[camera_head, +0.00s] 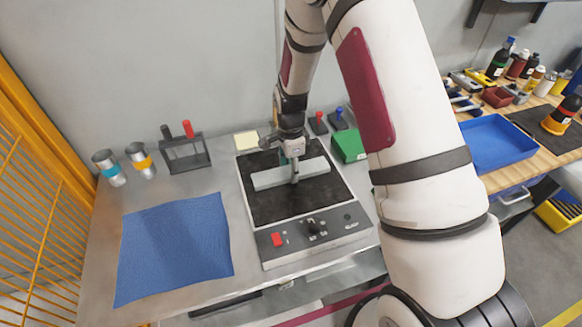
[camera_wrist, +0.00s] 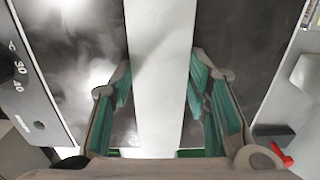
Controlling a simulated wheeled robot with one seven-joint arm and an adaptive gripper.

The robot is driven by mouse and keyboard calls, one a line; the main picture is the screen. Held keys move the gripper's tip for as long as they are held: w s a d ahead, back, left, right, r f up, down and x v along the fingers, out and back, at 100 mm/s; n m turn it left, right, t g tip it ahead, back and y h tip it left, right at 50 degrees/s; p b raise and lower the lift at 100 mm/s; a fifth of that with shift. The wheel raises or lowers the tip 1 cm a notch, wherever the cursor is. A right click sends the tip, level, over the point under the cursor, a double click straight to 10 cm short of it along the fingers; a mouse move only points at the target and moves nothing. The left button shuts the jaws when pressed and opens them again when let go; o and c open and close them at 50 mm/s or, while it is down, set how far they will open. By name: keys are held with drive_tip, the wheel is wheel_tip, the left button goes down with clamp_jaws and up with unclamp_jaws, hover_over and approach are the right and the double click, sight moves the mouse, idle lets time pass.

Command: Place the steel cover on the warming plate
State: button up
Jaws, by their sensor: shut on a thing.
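The steel cover (camera_head: 270,179) shows as a long light-grey bar lying across the dark top of the warming plate (camera_head: 262,207). The warming plate has a pale frame and a front panel with a red switch and a knob. My gripper (camera_head: 291,160) is above the bar's middle and shut on it. In the wrist view the cover (camera_wrist: 161,40) is a pale strip running between the green finger pads of my gripper (camera_wrist: 160,85), with the dark plate (camera_wrist: 235,50) on both sides. I cannot tell whether the cover touches the plate or is slightly above it.
A blue cloth (camera_head: 173,248) lies left of the plate. Two metal cups (camera_head: 140,160) and a tool rack (camera_head: 186,152) stand behind it. A green box (camera_head: 348,146) is close at the plate's back right. A yellow fence (camera_head: 40,200) borders the left; a wall is behind.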

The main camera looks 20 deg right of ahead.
drive_tip(key=shift+f, duration=0.1)
drive_tip(key=o, duration=1.3)
drive_tip(key=s+r+n+t, duration=0.1)
drive_tip(key=s+r+n, duration=0.15)
drive_tip(key=r, duration=0.85)
drive_tip(key=s+r+n, duration=0.2)
drive_tip(key=s+r, duration=0.1)
drive_tip(key=r, duration=0.9)
drive_tip(key=s+r+n+t, duration=0.1)
drive_tip(key=s+r+n, duration=0.2)
drive_tip(key=s, duration=0.4)
drive_tip(key=s+r+n+t, duration=0.1)
drive_tip(key=s+r+n, duration=0.3)
drive_tip(key=s+n, duration=0.2)
drive_tip(key=s+r+n+t, duration=0.2)
drive_tip(key=s+r+n, duration=0.2)
drive_tip(key=s, duration=0.5)
drive_tip(key=shift+s+d+n+b, duration=0.15)
drive_tip(key=shift+s+n+b, duration=0.05)
drive_tip(key=shift+n+b, duration=0.1)
